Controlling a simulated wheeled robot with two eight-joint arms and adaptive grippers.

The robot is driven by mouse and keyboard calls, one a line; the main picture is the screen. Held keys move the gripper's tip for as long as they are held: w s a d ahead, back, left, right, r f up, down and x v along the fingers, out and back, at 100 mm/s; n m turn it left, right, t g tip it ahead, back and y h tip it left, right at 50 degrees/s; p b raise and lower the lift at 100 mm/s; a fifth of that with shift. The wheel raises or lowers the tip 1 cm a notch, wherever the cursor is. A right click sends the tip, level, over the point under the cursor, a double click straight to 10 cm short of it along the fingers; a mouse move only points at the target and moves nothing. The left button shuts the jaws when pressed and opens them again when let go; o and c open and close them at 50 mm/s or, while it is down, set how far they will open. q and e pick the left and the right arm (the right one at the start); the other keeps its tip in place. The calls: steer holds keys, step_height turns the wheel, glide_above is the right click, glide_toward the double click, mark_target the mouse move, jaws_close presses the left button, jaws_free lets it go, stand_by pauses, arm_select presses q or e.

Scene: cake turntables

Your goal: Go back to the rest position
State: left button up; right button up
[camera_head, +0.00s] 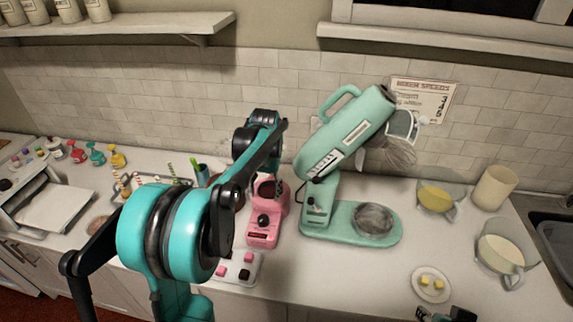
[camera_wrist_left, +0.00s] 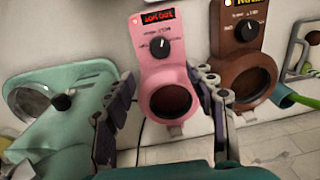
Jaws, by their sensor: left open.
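My left arm comes in from the left in the head view, bends, and reaches down to my left gripper (camera_head: 274,188) over the pink machine (camera_head: 264,228). In the left wrist view the two fingers of my left gripper (camera_wrist_left: 162,112) are spread apart with nothing held between them. The pink machine (camera_wrist_left: 160,65), with a knob and a red display, shows between and beyond the fingers. A part of my right gripper (camera_head: 446,315) shows at the bottom edge of the head view. Its fingers are mostly cut off.
A mint stand mixer (camera_head: 350,130) with its head tilted up stands right of the pink machine. A brown machine (camera_wrist_left: 246,55) is beside the pink one. Bowls (camera_head: 437,198), a small plate (camera_head: 431,284) and a pink-and-dark-cube tray (camera_head: 238,266) are on the counter (camera_head: 385,290).

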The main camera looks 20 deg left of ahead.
arm_select(q)
steer(key=shift+d, duration=0.1)
steer(key=s+d+f+m+t+b, duration=0.1)
steer(key=s+d+f+t+b, duration=0.2)
steer(key=s+d, duration=0.4)
steer(key=s+d+f+m+t+b, duration=0.2)
steer(key=s+d+f+t+b, duration=0.2)
steer(key=s+d, duration=0.3)
steer(key=s+b, duration=0.1)
steer(key=s, duration=0.4)
steer(key=shift+s+d+f+h, duration=0.2)
steer(key=shift+s+d+h, duration=0.15)
steer(key=shift+h, duration=0.05)
